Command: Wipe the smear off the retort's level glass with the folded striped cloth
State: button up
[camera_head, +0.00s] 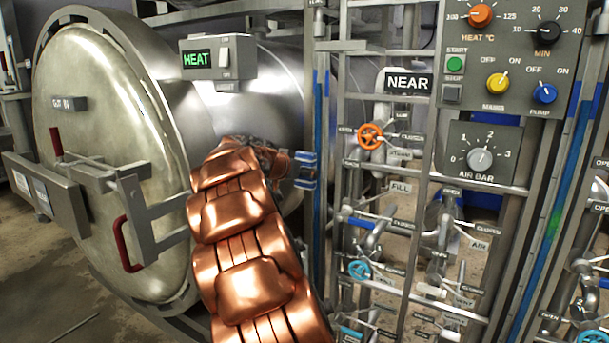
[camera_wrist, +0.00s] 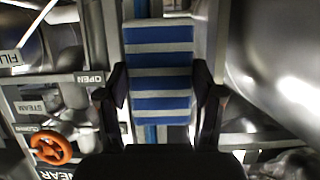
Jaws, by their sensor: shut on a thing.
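The folded cloth (camera_wrist: 160,65) has blue and pale grey stripes and lies between the two dark fingers of my gripper (camera_wrist: 160,98) in the wrist view. My gripper is shut on it. In the head view the cloth (camera_head: 305,170) shows small and edge-on at the end of my arm, right at a tall blue upright strip (camera_head: 321,110) that looks like a level glass. I cannot tell whether the cloth touches it. In the wrist view a blue strip (camera_wrist: 150,134) shows behind the cloth. A second blue upright (camera_head: 548,245) at right carries a green patch (camera_head: 555,222).
The round retort door (camera_head: 105,160) with its red handle (camera_head: 128,244) stands left. A HEAT box (camera_head: 218,57) sits above. Right of the strip are pipes, an orange valve wheel (camera_head: 370,136), a blue wheel (camera_head: 360,270) and a control panel (camera_head: 515,50). Room there is tight.

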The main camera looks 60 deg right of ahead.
jog(key=shift+a+b, duration=1.65)
jog(key=shift+a, duration=0.65)
jog(key=a+b, duration=0.1)
jog(key=a, duration=0.2)
jog(key=shift+s+b, duration=0.15)
jog(key=shift+b, duration=0.25)
